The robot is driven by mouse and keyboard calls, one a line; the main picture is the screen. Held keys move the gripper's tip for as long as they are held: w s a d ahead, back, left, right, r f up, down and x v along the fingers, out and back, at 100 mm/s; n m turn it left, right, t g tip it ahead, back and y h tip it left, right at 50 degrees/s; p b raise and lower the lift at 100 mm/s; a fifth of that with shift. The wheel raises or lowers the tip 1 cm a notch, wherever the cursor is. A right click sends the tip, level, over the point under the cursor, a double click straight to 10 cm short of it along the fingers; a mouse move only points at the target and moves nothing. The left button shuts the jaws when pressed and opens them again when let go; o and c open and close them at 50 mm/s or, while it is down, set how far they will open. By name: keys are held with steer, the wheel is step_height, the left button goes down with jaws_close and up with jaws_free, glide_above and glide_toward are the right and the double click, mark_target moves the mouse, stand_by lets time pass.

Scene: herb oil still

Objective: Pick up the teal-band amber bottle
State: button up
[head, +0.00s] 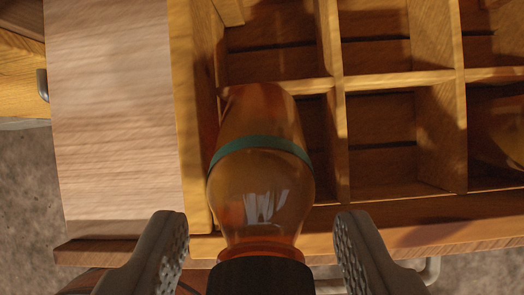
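The amber bottle with a teal band (262,190) is in the middle of the head view, its black cap toward me at the bottom edge. Its far end lies over a left-hand compartment of the wooden divided crate (400,78); I cannot tell how deep it sits. My gripper (258,240) is open, one finger on each side of the bottle's neck and cap. A gap shows between each finger and the bottle.
Another amber bottle (500,125) is partly visible in a compartment at the right edge. Several other compartments look empty. A bare wooden surface (112,110) lies left of the crate. A drawer front with a metal handle (42,85) shows at the far left.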

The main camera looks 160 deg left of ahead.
steer(key=c, duration=0.8)
steer(key=shift+c, duration=0.5)
